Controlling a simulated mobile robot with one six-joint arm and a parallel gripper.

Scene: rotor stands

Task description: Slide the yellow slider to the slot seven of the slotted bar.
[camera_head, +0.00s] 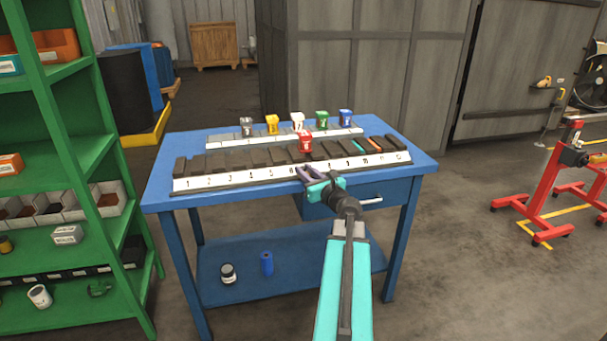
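The yellow slider (271,124) is a small block on the pale rear strip, between a grey block and a white block. The slotted bar (235,180) lies along the table front, with dark segments and a white numbered face. Its numbers rise from 1 at the left. My gripper (306,169) is at the bar's front face, right of the label that looks like 6, and covers the labels there. Its two dark fingers look spread, with nothing seen between them. It is apart from the yellow slider, which stands farther back and to the left.
A red block (306,142) stands at the bar behind my gripper. White (297,120), green (322,118), blue (345,117) and grey (247,127) blocks stand along the rear strip. The blue table (160,195) has a bare left edge. A green shelf (60,75) stands at left.

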